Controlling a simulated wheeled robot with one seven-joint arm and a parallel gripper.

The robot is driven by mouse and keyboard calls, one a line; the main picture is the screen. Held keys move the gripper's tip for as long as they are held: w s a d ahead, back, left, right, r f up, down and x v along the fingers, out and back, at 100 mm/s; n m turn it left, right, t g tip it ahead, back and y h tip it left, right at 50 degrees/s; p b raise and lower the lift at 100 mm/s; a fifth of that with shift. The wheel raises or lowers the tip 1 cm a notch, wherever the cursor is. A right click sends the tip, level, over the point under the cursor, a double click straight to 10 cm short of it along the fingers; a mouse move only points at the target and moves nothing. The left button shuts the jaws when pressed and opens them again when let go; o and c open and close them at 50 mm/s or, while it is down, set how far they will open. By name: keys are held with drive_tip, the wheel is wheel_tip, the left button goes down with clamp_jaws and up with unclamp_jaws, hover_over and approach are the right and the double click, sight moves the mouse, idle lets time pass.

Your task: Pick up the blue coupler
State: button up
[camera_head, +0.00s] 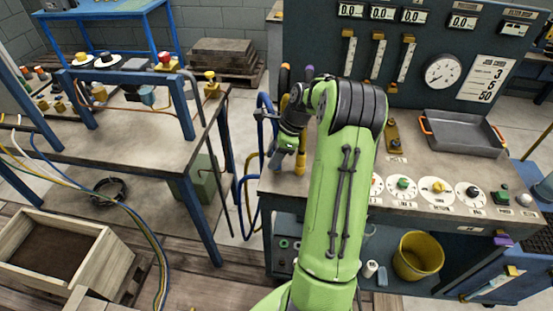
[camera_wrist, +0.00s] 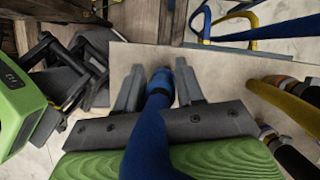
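The blue coupler (camera_wrist: 160,80) shows in the wrist view at the end of a thick blue hose (camera_wrist: 150,145), which runs up from the bottom of the picture. It lies between the two fingers of my gripper (camera_wrist: 158,76) in the picture, nearer the right finger. A gap shows on the left side, and the fingers stand apart. I cannot tell whether the right finger touches it. Blue hose (camera_head: 246,195) hangs beside that bench edge.
Yellow and black hoses (camera_wrist: 285,100) hang close on the right in the wrist view. The grey bench (camera_head: 440,175) carries dials and a metal tray (camera_head: 462,133). A blue-framed table (camera_head: 130,150) stands left. A yellow bucket (camera_head: 418,256) sits under the bench.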

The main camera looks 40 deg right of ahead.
clamp_jaws()
wheel_tip(320, 180, up, 10)
drive_tip(key=p, duration=0.4)
